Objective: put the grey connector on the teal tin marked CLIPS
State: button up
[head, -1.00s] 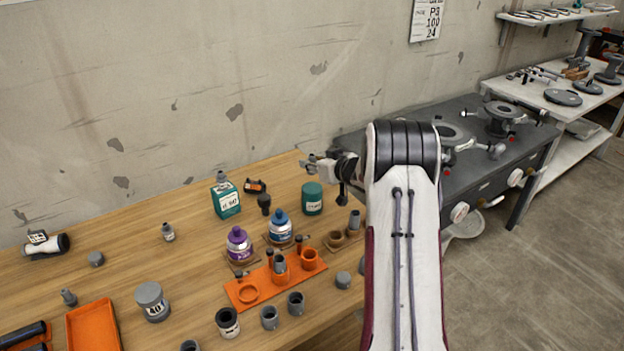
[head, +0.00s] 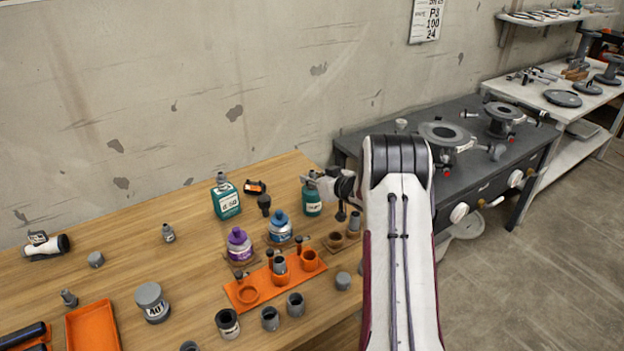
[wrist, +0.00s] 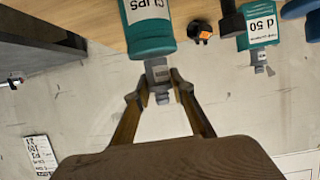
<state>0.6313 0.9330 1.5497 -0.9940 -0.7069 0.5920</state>
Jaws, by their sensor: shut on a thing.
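The teal tin marked CLIPS (head: 312,207) stands upright on the wooden table. It also shows, upside down, at the top of the wrist view (wrist: 149,28). The grey connector (wrist: 158,74) is between my fingertips, at the tin's flat top; it looks touching or nearly so, and I cannot tell which. My gripper (wrist: 160,92) is shut on the connector, with a finger on each side. In the head view my gripper (head: 312,178) is right above the tin, and the connector there is too small to make out clearly.
A teal d 50 bottle (head: 226,205) with a grey piece on top stands left of the tin. A small orange and black item (head: 255,187) and a dark fitting (head: 264,204) lie between. Blue (head: 279,229) and purple (head: 239,246) bottles stand in front.

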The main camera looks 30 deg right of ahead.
jog(key=shift+f, duration=0.3)
jog(key=o, duration=1.1)
jog(key=shift+r, duration=0.2)
jog(key=shift+s+r, duration=0.2)
jog(key=shift+s, duration=0.25)
jog(key=v, duration=1.1)
